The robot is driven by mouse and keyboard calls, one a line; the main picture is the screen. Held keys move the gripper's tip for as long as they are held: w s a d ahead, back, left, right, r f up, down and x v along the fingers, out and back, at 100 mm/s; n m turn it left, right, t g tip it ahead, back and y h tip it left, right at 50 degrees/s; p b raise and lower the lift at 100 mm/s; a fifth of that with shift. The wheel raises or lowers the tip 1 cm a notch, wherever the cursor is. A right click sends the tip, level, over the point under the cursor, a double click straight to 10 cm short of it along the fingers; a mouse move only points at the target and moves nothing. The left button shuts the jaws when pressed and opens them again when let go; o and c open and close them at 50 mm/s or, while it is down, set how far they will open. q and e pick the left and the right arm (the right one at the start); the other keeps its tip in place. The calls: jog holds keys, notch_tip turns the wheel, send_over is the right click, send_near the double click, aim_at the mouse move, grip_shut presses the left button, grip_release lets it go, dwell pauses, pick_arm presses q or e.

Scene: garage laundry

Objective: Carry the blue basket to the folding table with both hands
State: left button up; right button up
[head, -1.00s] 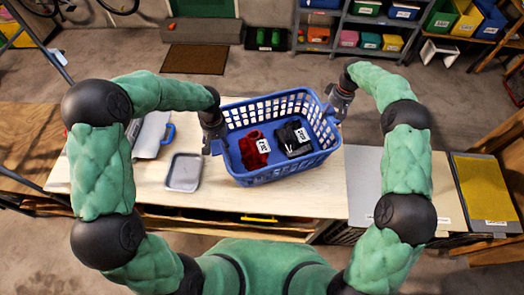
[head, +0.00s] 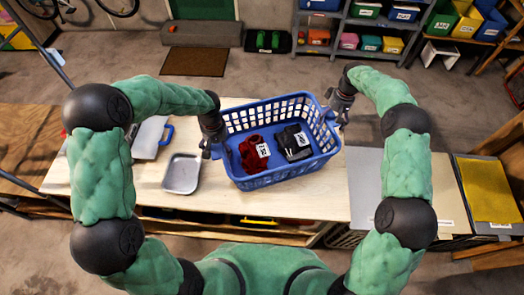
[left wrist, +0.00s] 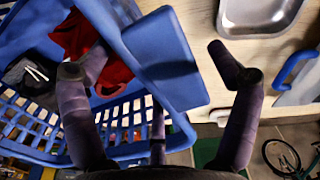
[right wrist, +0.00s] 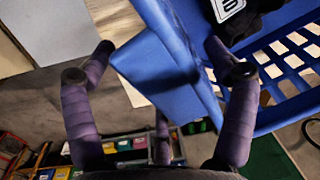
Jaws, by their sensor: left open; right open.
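The blue basket (head: 285,178) stands upright on a pale wooden table (head: 315,205). Inside are a dark red cloth (head: 253,150) and a dark grey cloth (head: 291,140), each with a white tag. My left gripper (head: 213,148) is open at the basket's left end. In the left wrist view its fingers (left wrist: 158,70) lie either side of the blue end rim (left wrist: 165,60). My right gripper (head: 340,103) is open at the right end. In the right wrist view its fingers (right wrist: 160,72) straddle the blue rim (right wrist: 165,60). Firm contact cannot be told.
A grey metal tray (head: 182,174) lies left of the basket, with a blue-handled item (head: 153,138) behind it. A grey panel (head: 364,190) and a yellow-topped surface (head: 485,188) are on the right. Shelves with bins (head: 365,40) stand at the back.

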jog(key=shift+r, duration=0.55)
pick_arm(q)
notch_tip(320, 180, up, 12)
pick_arm(e)
notch_tip(320, 180, up, 11)
jog(key=d, duration=0.1)
jog(key=shift+w+d, duration=0.2)
jog(key=shift+w, duration=0.1)
jog(key=shift+f, duration=0.1)
dwell(0.3)
